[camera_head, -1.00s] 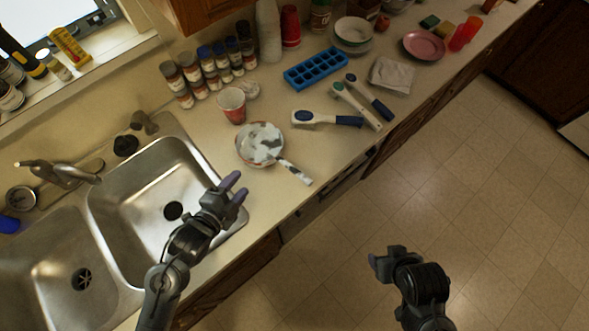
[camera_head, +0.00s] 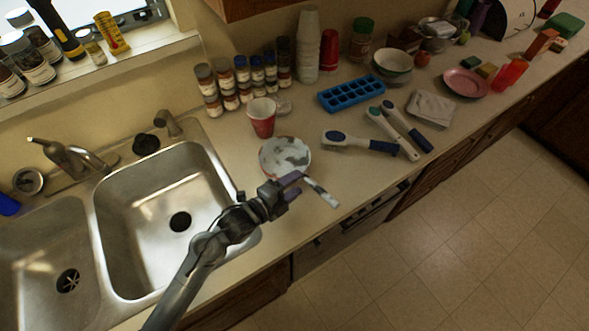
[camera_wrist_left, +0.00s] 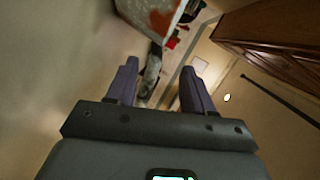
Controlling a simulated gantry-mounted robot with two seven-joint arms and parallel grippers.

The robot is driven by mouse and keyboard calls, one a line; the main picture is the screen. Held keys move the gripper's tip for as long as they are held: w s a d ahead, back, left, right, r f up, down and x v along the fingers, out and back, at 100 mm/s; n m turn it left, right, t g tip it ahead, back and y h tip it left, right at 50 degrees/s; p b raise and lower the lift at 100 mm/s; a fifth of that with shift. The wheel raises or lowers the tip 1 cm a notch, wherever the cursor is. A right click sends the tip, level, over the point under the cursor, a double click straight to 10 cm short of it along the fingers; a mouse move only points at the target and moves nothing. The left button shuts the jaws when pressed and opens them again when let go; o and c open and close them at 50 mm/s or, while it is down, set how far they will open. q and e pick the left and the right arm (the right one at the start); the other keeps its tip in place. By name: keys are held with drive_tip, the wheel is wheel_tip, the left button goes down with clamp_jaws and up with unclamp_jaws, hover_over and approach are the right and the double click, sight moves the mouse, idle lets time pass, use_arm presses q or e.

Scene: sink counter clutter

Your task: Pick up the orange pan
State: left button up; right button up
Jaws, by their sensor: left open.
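The pan (camera_head: 286,157) is on the counter right of the sink. It looks mostly white and grey in the head view, with little orange showing; its handle (camera_head: 324,194) points toward the counter's front edge. In the left wrist view a white body with an orange-red patch (camera_wrist_left: 162,18), likely the pan, is at the top. A pale handle (camera_wrist_left: 151,75) runs down between the fingers, nearer the left one. My left gripper (camera_head: 294,187) is open beside the handle's pan end and covers part of it; contact cannot be told. My right gripper is out of view.
A red cup (camera_head: 262,117) stands just behind the pan, with several spice jars (camera_head: 241,78) beyond. A blue ice tray (camera_head: 351,94) and blue-handled utensils (camera_head: 359,143) lie to the right. The sink basin (camera_head: 160,225) is left of my gripper.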

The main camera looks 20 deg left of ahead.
sight(304, 179)
use_arm(q)
drive_tip(key=shift+f+x, duration=0.15)
drive_tip(key=shift+x, duration=1.25)
drive_tip(key=shift+f+x, duration=0.2)
drive_tip(key=shift+x, duration=1.15)
drive_tip(key=shift+a, duration=0.15)
clamp_jaws()
drive_tip(key=shift+r+p, duration=0.1)
drive_tip(key=shift+p, duration=0.2)
